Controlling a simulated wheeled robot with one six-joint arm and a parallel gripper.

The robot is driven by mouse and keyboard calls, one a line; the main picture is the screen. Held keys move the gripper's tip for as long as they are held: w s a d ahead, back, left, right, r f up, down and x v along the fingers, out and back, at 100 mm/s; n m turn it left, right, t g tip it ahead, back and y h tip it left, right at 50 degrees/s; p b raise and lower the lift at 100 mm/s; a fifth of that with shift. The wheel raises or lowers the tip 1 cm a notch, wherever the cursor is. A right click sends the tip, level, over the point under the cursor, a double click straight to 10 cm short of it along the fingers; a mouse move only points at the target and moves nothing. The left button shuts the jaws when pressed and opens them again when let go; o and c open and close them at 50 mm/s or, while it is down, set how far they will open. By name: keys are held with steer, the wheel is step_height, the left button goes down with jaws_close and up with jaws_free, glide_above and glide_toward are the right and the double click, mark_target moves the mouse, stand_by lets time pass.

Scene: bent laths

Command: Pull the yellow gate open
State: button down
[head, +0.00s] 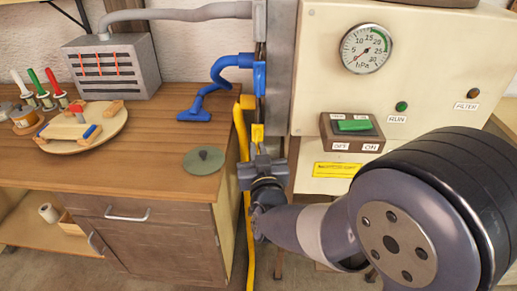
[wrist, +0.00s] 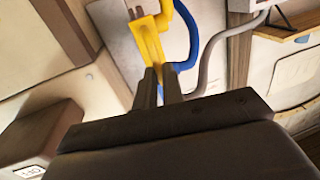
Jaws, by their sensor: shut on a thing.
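The yellow gate (head: 257,132) is a small yellow slide at the side of a grey metal post, just below a blue one, in the head view. A yellow hose hangs beside it. In the wrist view the yellow gate (wrist: 148,40) runs down to between my fingertips. My gripper (head: 258,154) is just below the gate in the head view, and its two fingers (wrist: 161,76) are shut on the gate's lower end in the wrist view. The fingers hide part of that end. I cannot tell how far the gate is slid out.
The blue gate (head: 259,78) and its blue hose (head: 230,62) are above. A wooden bench (head: 150,170) stands at left with a grey-green disc (head: 204,159) near its edge. A cream cabinet (head: 310,100) with a gauge (head: 365,48) and a green switch (head: 354,126) is at right.

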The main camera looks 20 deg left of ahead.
steer(key=c, duration=1.5)
jaws_free()
steer(key=shift+s, duration=0.1)
steer(key=b+v, duration=0.1)
steer(key=v, duration=0.9)
steer(key=shift+s+d+r, duration=0.1)
steer(key=shift+s+d, duration=0.05)
steer(key=shift+s, duration=0.15)
steer(key=shift+w, duration=0.1)
steer(key=p+x, duration=0.1)
steer(key=x, duration=1)
steer(key=shift+w+p, duration=0.4)
steer(key=shift+w, duration=0.3)
steer(key=shift+s, duration=0.1)
